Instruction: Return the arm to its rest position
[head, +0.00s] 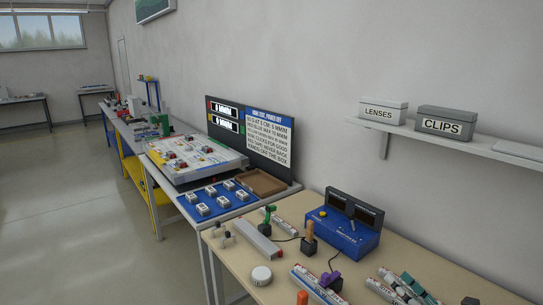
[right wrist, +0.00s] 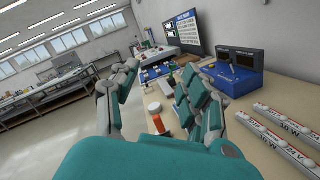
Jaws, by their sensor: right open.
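My right gripper (head: 408,287) shows at the bottom right of the head view, over the near workbench (head: 462,268), as teal pads on pale fingers. In the right wrist view the gripper (right wrist: 163,88) is open, its two teal-padded fingers spread apart. I see nothing held between them. The fingers hide part of the bench behind. My left gripper is not in view.
A blue box with dark displays (head: 345,228) stands at the bench's back. A white round cap (head: 261,276), a purple-topped piece (head: 331,281) and labelled strips lie in front. Bins labelled LENSES (head: 379,112) and CLIPS (head: 446,124) stand on a wall shelf. The floor (head: 75,220) left is clear.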

